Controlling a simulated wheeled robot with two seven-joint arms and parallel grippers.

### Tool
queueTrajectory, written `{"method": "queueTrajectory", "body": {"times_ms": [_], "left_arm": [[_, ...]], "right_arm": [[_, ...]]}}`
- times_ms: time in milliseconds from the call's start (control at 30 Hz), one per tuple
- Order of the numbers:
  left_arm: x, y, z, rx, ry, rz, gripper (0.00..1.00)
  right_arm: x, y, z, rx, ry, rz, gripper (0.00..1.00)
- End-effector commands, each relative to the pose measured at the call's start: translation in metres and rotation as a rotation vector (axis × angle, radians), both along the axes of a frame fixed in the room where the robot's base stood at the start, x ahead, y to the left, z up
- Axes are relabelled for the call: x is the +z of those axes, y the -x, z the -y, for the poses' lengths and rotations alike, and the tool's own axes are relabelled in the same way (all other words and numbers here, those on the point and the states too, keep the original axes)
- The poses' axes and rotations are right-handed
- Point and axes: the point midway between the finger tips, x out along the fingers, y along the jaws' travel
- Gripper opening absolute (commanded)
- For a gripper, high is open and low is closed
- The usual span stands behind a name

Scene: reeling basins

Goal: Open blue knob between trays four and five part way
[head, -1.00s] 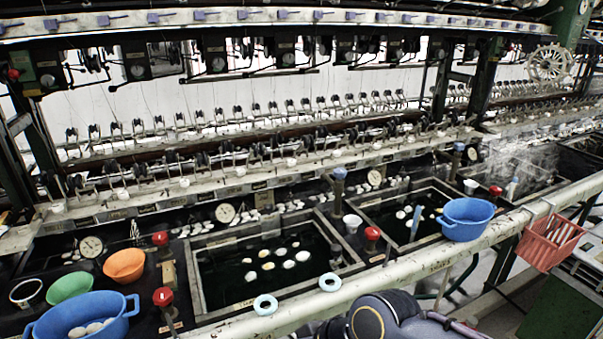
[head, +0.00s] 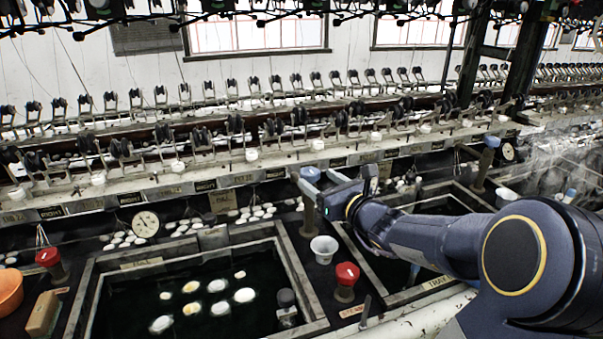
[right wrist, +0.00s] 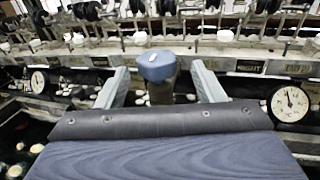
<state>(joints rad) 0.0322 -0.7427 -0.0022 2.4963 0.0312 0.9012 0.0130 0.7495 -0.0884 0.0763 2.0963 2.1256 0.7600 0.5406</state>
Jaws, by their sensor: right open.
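A blue knob (head: 310,173) stands upright on a brown post at the back, between the tray with cocoons (head: 95,290) and the tray partly behind my arm (head: 440,190). My right gripper (head: 323,182) is open at the knob. In the right wrist view, the blue knob (right wrist: 156,66) with a pale mark on top sits between the two open fingers (right wrist: 160,80), with a gap on each side. No contact is visible there. My right forearm hides much of the right tray. My left gripper is not in view.
A white cup (head: 323,249) and a red knob (head: 346,275) stand just in front of the blue knob. Another blue knob (head: 491,142) stands farther right. A red knob (head: 48,257) and an orange bowl (head: 9,291) are at left. A dial (head: 145,224) is behind the left tray.

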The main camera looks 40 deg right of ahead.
Motion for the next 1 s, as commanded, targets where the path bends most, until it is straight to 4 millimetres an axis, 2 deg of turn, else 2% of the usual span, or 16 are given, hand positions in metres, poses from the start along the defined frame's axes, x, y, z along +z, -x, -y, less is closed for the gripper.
{"method": "queueTrajectory", "body": {"times_ms": [200, 333, 500, 733, 1000], "left_arm": [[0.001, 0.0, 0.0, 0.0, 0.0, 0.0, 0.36], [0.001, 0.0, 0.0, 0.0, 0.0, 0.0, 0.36], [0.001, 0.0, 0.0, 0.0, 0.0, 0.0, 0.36], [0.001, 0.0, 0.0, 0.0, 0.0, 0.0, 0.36], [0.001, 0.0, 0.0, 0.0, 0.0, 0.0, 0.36]], "right_arm": [[0.0, -0.037, 0.0, 0.006, 0.001, -0.001, 0.62], [0.0, -0.053, 0.001, 0.006, 0.003, -0.001, 0.62], [0.0, -0.063, 0.001, 0.005, 0.004, -0.001, 0.62], [0.001, -0.064, 0.001, 0.005, 0.005, -0.001, 0.62], [0.001, -0.063, 0.001, 0.005, 0.005, -0.001, 0.28]]}}
